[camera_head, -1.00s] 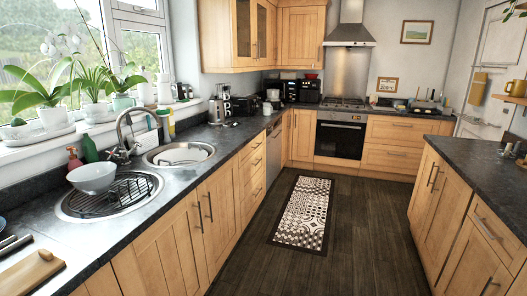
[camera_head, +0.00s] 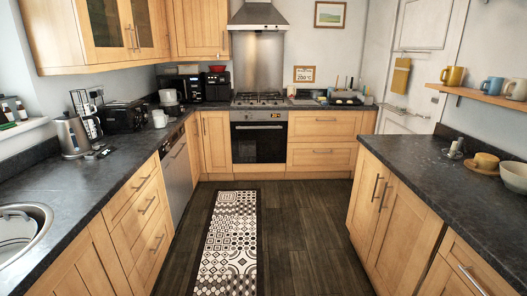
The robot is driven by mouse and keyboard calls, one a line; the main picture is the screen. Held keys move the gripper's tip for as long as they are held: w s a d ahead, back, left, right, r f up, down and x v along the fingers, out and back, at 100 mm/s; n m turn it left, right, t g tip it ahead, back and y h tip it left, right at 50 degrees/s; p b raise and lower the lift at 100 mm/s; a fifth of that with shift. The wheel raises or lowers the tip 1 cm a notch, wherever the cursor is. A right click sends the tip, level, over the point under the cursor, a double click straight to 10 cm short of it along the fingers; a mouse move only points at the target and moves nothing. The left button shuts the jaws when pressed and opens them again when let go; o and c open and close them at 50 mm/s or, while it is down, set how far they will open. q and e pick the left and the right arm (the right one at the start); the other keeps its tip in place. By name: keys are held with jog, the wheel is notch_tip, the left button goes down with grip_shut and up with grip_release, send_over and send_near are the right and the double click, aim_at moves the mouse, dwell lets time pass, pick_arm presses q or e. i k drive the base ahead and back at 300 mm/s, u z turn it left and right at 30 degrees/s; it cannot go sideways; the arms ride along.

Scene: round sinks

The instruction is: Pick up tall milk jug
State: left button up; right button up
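I cannot pick out a tall milk jug for certain. A small white vessel (camera_head: 159,118) stands on the left counter, and another white one (camera_head: 168,97) shows behind it near the black appliances. Both are too small to tell whether either is the jug. Neither of my grippers is in view.
A kettle (camera_head: 71,135), a coffee maker (camera_head: 88,112) and a toaster (camera_head: 124,117) stand on the left counter (camera_head: 65,195). Mugs (camera_head: 491,88) sit on the right shelf; bowls (camera_head: 514,177) are on the right counter. The floor between (camera_head: 297,235) is clear around a patterned rug (camera_head: 230,240).

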aim_at(160, 120)
jog(key=i, duration=2.35)
jog(key=u, duration=1.2)
jog(key=i, duration=1.95)
jog(key=u, duration=1)
